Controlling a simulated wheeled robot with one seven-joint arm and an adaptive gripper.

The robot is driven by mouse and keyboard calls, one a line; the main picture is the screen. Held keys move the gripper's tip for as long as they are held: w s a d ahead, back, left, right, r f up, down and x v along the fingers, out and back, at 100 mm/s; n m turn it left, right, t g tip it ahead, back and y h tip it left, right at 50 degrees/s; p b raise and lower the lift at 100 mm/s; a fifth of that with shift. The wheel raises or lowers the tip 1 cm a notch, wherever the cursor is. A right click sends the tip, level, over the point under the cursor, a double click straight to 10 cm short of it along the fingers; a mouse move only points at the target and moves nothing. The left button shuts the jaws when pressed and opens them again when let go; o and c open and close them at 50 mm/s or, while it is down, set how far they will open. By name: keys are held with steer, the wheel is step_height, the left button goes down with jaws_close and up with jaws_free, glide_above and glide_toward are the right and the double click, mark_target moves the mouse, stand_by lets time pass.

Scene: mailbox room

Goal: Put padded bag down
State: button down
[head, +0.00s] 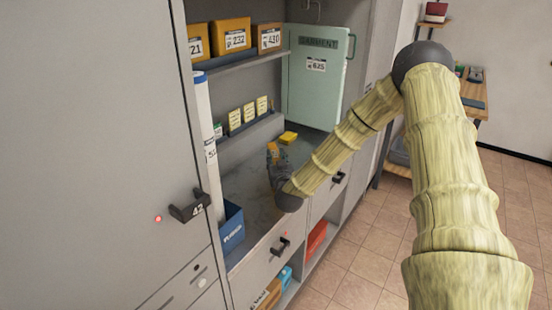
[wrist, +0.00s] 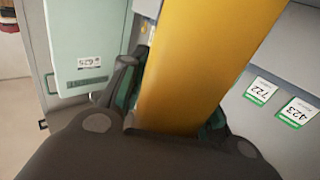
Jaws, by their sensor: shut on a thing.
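The padded bag (wrist: 195,60) is a flat amber-yellow piece that fills the middle of the wrist view. My gripper (wrist: 170,105) is shut on it, with a dark finger at each side. In the head view, my gripper (head: 273,158) is inside the open cabinet bay, low over the grey counter (head: 245,185). A small orange patch shows between its fingers there. A yellow piece (head: 288,137) shows just beyond the gripper; I cannot tell whether it is part of the bag or separate. Whether the bag touches the counter is hidden.
A pale green garment box (head: 316,85) stands at the back right. A blue bin (head: 231,227) and a white tube (head: 205,140) stand at the left. Yellow boxes (head: 230,36) fill the upper shelf. The counter between bin and gripper is clear. Drawer handles (head: 281,246) project below.

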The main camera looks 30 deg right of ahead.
steer(key=shift+f, duration=0.2)
steer(key=c, duration=1.1)
jaws_free()
steer(key=shift+r, duration=0.1)
steer(key=shift+o, duration=0.2)
steer(key=shift+r, duration=0.15)
steer(key=shift+s+a, duration=0.1)
steer(key=shift+s, duration=0.1)
steer(key=b+v, duration=0.2)
steer(key=v, duration=0.9)
steer(key=shift+s+b, duration=0.25)
steer(key=shift+b, duration=0.1)
steer(key=shift+a, duration=0.1)
